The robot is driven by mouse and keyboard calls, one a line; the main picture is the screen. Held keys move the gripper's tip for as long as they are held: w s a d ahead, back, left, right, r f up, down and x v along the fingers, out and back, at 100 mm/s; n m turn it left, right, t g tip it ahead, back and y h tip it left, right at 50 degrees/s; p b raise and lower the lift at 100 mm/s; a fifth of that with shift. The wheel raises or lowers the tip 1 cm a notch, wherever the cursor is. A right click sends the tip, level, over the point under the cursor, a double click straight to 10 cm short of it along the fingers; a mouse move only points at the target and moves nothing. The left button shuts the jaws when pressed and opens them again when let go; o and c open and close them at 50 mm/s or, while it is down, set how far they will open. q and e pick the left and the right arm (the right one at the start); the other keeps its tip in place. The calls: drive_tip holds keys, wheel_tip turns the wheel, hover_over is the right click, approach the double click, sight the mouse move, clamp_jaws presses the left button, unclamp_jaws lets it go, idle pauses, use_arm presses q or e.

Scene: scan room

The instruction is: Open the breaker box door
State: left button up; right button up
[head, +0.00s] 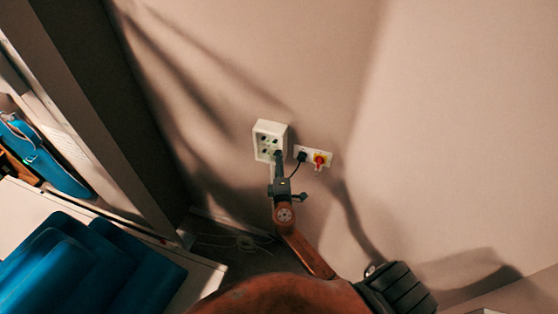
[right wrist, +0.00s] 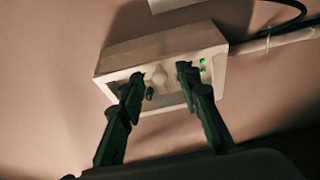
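The breaker box (head: 272,127) is a small white box on the wall near the middle of the head view. Dark switches and green spots show on its front. In the right wrist view the box (right wrist: 160,48) appears tilted, with green lights near its right end. I cannot make out the door's edge or how far it stands open. My right gripper (head: 278,156) reaches the lower right part of the box's front. In the right wrist view its two dark fingers (right wrist: 160,76) are apart in front of the box face; contact is unclear. My left gripper is out of view.
Right of the box is a white wall plate (head: 327,154) with a black plug (head: 302,156) and a red-yellow knob (head: 319,161). A loose white cable (head: 245,242) lies in the corner below. Blue cushions (head: 95,270) are at the lower left. The right wall is bare.

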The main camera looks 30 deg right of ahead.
drive_tip(key=shift+c, duration=0.3)
clamp_jaws()
idle(0.3)
